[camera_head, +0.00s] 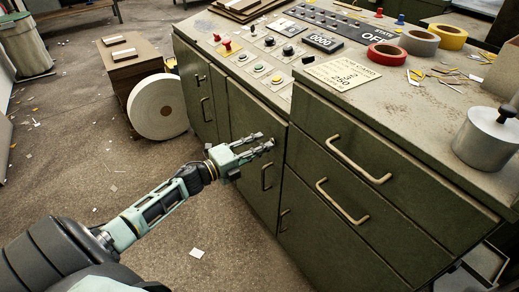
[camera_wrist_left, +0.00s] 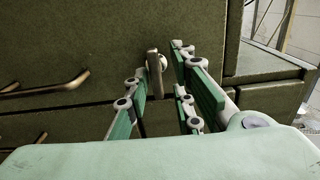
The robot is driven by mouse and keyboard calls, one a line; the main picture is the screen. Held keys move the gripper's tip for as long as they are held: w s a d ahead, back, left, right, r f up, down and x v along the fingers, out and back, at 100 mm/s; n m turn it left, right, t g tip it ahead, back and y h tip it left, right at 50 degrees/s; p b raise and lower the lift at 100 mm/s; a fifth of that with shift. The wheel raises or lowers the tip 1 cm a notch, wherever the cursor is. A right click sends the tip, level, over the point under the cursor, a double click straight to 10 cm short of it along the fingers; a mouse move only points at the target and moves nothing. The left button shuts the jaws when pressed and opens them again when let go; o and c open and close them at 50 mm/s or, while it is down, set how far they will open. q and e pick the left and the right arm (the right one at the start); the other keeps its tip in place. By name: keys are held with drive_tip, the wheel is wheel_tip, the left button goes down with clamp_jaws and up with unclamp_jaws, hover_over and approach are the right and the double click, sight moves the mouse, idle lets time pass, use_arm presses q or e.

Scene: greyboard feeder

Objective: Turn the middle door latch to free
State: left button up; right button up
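The middle cabinet door (camera_head: 240,115) is a dark green panel in the front of the machine, with a bar handle (camera_head: 267,177) low on it. My left gripper (camera_head: 264,143) is at the upper part of this door, with its fingers pointing at the panel. In the left wrist view its two green fingers (camera_wrist_left: 160,75) are spread apart. The gripper hides the latch in the head view. My right gripper is not in view.
Drawers with bar handles (camera_head: 342,201) are right of the door. The control top (camera_head: 250,72) carries buttons, tape rolls (camera_head: 387,54) and a metal weight (camera_head: 487,138). A white roll (camera_head: 158,107) stands on the floor at the left. The floor before the door is mostly clear.

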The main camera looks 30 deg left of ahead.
use_arm(q)
drive_tip(key=shift+o, duration=0.3)
drive_tip(key=shift+f, duration=0.15)
drive_tip(key=v, duration=1.2)
